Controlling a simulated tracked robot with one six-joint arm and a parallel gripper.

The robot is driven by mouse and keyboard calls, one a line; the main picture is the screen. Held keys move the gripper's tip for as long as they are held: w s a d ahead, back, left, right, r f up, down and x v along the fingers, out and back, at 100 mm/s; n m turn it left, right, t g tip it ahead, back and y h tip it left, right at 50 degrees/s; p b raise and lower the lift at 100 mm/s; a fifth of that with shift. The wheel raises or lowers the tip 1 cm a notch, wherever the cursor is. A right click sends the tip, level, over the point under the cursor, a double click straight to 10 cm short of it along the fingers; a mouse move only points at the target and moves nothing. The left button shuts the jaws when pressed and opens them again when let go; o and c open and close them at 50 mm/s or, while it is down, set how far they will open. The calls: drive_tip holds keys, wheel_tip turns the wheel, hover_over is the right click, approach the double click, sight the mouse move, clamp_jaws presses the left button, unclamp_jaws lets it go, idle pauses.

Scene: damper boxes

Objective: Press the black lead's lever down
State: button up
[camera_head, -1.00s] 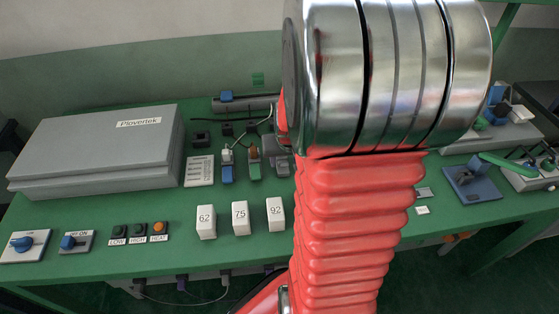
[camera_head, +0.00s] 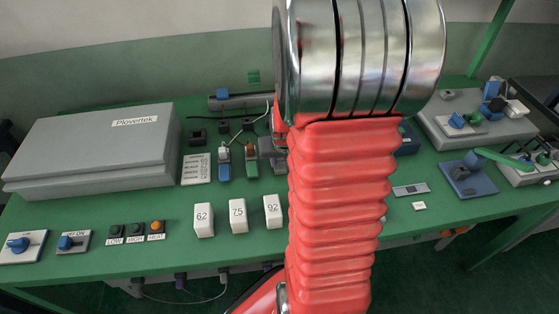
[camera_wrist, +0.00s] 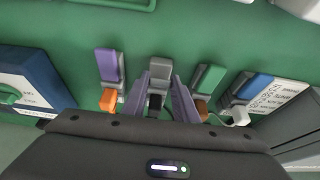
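In the wrist view a row of lever connectors lies on the green surface. The middle one has a grey lever (camera_wrist: 160,70) and a black part (camera_wrist: 156,101) below it. My gripper (camera_wrist: 161,80) has its two purple-grey fingers apart, one on each side of this middle connector. I cannot tell whether they touch it. A purple lever (camera_wrist: 107,66) with an orange part is to the left, and a green lever (camera_wrist: 210,79) to the right. In the head view my arm hides the gripper and part of the row; the blue connector (camera_head: 224,170) and green connector (camera_head: 251,168) show.
A blue-lever connector (camera_wrist: 254,87) and a printed card (camera_wrist: 268,100) lie to the right in the wrist view. A blue box (camera_wrist: 30,82) stands at the left. In the head view, a large grey case (camera_head: 95,150) and white numbered blocks (camera_head: 238,216) stand on the green bench.

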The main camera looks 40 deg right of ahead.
drive_tip(key=c, duration=0.5)
drive_tip(key=shift+a, duration=0.25)
drive_tip(key=shift+o, duration=0.9)
drive_tip(key=shift+w+a+f+t, duration=0.1)
drive_tip(key=shift+a+f+t, duration=0.1)
drive_tip(key=shift+t, duration=0.2)
drive_tip(key=shift+s+d+h, duration=0.2)
drive_tip(key=shift+h, duration=0.1)
drive_tip(key=shift+c, duration=0.9)
drive_tip(key=o, duration=1)
drive_tip(key=shift+o, duration=0.2)
drive_tip(key=shift+s+r+t, duration=0.2)
drive_tip(key=shift+t, duration=0.1)
drive_tip(key=v, duration=1.3)
drive_tip(key=shift+a, duration=0.15)
